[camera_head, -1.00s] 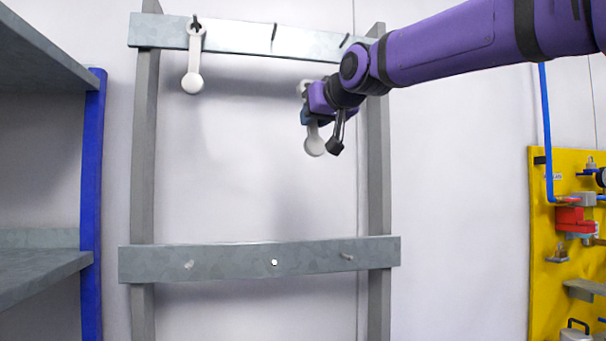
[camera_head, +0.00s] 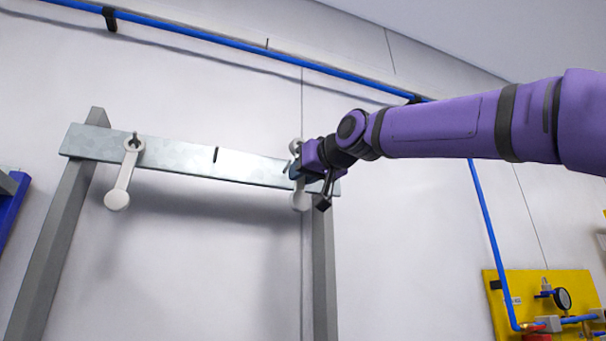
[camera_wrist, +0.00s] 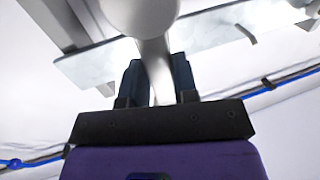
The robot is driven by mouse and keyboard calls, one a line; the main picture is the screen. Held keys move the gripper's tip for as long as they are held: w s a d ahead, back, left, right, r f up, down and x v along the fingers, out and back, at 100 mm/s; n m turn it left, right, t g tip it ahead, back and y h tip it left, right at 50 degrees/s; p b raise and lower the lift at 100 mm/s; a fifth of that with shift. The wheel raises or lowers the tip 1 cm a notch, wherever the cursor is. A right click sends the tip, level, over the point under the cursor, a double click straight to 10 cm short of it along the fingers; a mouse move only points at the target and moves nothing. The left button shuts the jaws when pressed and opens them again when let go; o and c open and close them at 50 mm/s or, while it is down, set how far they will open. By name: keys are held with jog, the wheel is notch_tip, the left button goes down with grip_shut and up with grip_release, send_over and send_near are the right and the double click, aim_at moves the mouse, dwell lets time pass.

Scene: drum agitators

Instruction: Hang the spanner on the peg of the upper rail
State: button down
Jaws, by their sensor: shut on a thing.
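My gripper (camera_head: 304,180) is shut on a white spanner (camera_head: 300,201), in front of the right end of the upper rail (camera_head: 240,164). The spanner hangs roughly upright. Its ring end shows just above my gripper, near the rail's top edge, and its round end is below. In the wrist view the spanner's shaft (camera_wrist: 157,68) runs between the two fingers. The middle peg (camera_head: 215,154) is bare. The right peg is mostly hidden by my gripper, and I cannot tell whether the ring is around it.
Another white spanner (camera_head: 123,178) hangs on the left peg. A blue pipe (camera_head: 240,48) runs along the wall above the rail. A grey post (camera_head: 325,270) stands below the rail's right end. A yellow panel (camera_head: 508,318) is at the lower right.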

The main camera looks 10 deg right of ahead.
jog(key=w+a+f, duration=0.1)
jog(key=w+a, duration=0.1)
jog(key=w, duration=0.7)
jog(key=shift+f, duration=0.15)
dwell(1.0)
dwell(0.5)
jog(key=c, duration=0.8)
grip_release()
jog(key=shift+s+d, duration=0.1)
jog(key=shift+s, duration=0.05)
jog(key=v, duration=1)
jog(key=shift+s, duration=0.25)
jog(key=shift+d, duration=0.15)
